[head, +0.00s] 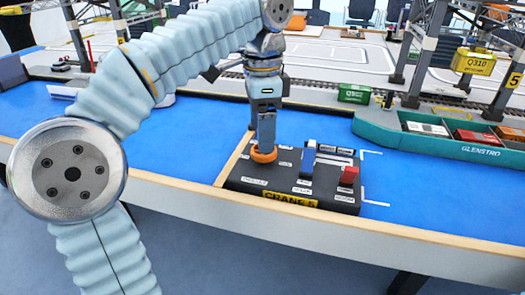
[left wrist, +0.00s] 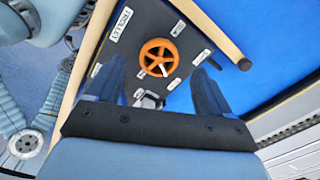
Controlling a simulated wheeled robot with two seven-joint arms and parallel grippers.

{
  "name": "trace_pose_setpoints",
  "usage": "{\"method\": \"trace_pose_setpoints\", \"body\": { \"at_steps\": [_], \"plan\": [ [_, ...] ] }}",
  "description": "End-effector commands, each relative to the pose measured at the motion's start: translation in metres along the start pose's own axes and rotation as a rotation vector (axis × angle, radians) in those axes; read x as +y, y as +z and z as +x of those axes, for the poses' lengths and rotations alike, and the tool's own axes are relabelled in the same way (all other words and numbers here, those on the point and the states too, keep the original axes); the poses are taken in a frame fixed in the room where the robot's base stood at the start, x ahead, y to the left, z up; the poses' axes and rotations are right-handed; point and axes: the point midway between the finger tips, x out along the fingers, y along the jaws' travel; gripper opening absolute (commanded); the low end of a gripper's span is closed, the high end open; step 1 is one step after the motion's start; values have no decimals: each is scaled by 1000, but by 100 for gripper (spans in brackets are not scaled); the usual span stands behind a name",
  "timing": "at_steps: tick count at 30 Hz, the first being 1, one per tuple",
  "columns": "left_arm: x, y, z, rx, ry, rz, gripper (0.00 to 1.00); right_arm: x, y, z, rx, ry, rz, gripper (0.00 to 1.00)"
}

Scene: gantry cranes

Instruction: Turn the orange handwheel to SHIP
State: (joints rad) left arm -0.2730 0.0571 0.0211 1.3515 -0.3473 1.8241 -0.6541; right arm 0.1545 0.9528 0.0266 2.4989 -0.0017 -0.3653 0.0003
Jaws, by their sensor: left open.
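The orange handwheel (head: 264,155) sits flat on the left part of the black CRANE 5 control box (head: 282,200). In the left wrist view the handwheel (left wrist: 157,50) shows its spokes and a white mark, with small white labels around it too small to read. My left gripper (head: 266,143) points down just above the wheel. In the left wrist view its fingers (left wrist: 160,74) are apart and empty, with the wheel beyond and between them. I cannot tell whether a fingertip touches the rim. My right gripper is not in view.
A teal ship model (head: 440,143) marked GLENSTRO lies at right. A wooden strip edges the blue table (head: 190,135). Crane legs stand behind.

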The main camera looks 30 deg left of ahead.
Motion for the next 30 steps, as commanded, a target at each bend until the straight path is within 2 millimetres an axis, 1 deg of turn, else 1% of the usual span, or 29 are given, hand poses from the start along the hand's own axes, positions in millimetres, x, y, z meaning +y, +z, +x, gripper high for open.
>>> {"method": "trace_pose_setpoints", "body": {
  "at_steps": [1,3,6,10,17,18,28,29,30],
  "plan": [
    [0,1,12,-1,1,-1,82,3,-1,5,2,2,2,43],
    [0,1,23,-1,1,-1,82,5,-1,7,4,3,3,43],
    [0,0,33,0,0,0,82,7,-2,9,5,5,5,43],
    [0,0,38,1,0,0,82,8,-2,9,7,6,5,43],
    [0,0,39,1,0,0,82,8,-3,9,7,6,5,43],
    [0,0,39,1,0,0,80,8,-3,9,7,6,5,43],
    [0,0,39,1,0,0,30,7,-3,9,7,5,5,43],
    [0,0,39,1,0,0,26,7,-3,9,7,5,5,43],
    [0,0,39,1,0,0,26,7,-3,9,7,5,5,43]
  ]
}}
